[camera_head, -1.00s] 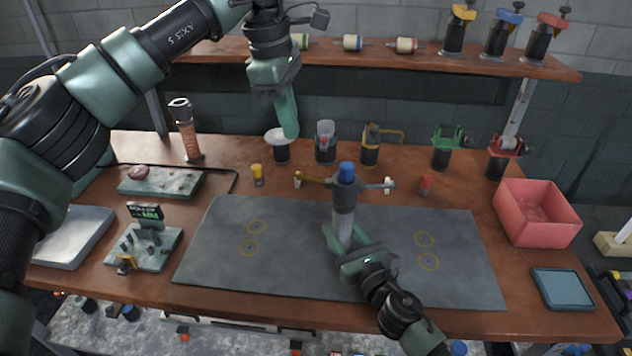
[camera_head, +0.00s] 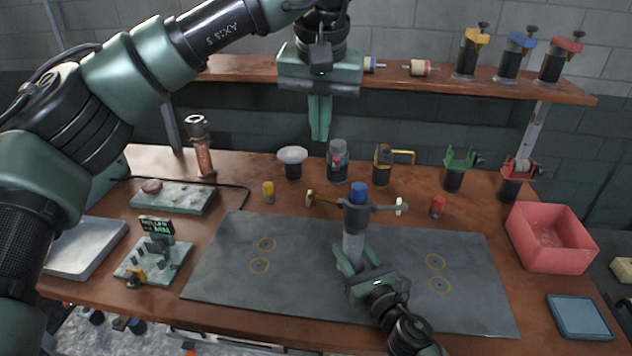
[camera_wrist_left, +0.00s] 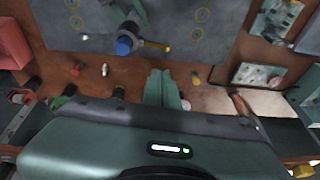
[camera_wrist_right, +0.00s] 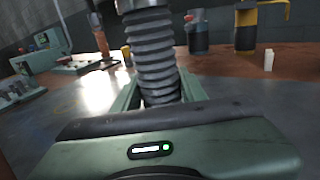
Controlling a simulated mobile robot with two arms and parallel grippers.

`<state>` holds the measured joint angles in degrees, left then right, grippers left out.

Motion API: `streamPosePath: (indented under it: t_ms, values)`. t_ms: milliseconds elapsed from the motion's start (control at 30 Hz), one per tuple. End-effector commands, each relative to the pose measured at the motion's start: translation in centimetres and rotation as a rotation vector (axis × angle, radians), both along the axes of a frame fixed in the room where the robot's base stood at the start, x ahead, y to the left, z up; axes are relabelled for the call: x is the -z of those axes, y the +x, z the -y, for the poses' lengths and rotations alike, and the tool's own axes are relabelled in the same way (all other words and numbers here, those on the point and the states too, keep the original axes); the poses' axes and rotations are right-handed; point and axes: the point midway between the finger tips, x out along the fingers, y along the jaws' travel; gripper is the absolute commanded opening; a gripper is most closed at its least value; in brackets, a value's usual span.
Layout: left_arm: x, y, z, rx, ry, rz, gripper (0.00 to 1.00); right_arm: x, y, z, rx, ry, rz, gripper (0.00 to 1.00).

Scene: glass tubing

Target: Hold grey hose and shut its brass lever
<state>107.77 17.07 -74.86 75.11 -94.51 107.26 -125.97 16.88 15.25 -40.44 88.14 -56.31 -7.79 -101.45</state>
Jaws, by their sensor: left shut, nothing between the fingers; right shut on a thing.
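The grey hose (camera_head: 353,247) stands upright above the mat, below a grey fitting with a blue cap (camera_head: 359,191). My right gripper (camera_head: 354,262) is shut around it; the right wrist view shows its ribbed wall (camera_wrist_right: 155,58) between the fingers. The brass lever (camera_head: 322,198) sticks out to the left of the fitting, opposite a grey side arm with a white tip (camera_head: 401,206). My left gripper (camera_head: 320,138) is shut and empty, above and behind the fitting. In the left wrist view, its fingers (camera_wrist_left: 163,88) are apart from the blue cap (camera_wrist_left: 125,46) and brass lever (camera_wrist_left: 157,46).
A grey mat (camera_head: 225,275) with yellow rings covers the table's middle. Behind it stand a white-topped holder (camera_head: 292,155), a yellow-handled black cylinder (camera_head: 382,165), a small yellow piece (camera_head: 268,190) and a small red one (camera_head: 437,206). A pink bin (camera_head: 548,248) is at right, a shelf (camera_head: 440,78) behind.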

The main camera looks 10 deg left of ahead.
Motion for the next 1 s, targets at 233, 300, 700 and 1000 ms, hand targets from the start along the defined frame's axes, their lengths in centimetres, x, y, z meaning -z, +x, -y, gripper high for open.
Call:
streamPosePath:
  t_ms: [233,300,700,1000]
  values:
    - [0.6,0.2,0.0,-0.003,-0.001,-0.002,0.0,0.1,0.0,0.0,0.001,-0.001,-0.001,0.0]
    - [1.3,0.4,-0.1,-0.004,-0.001,-0.002,0.0,0.1,0.0,0.0,0.001,-0.001,-0.001,0.0]
    - [9.1,2.7,-0.4,-0.004,-0.001,-0.004,0.0,0.1,0.0,0.0,0.0,-0.001,-0.001,0.0]
    - [13.0,2.9,-1.0,-0.003,-0.002,-0.002,0.0,0.1,0.0,0.0,0.001,-0.001,-0.001,0.0]
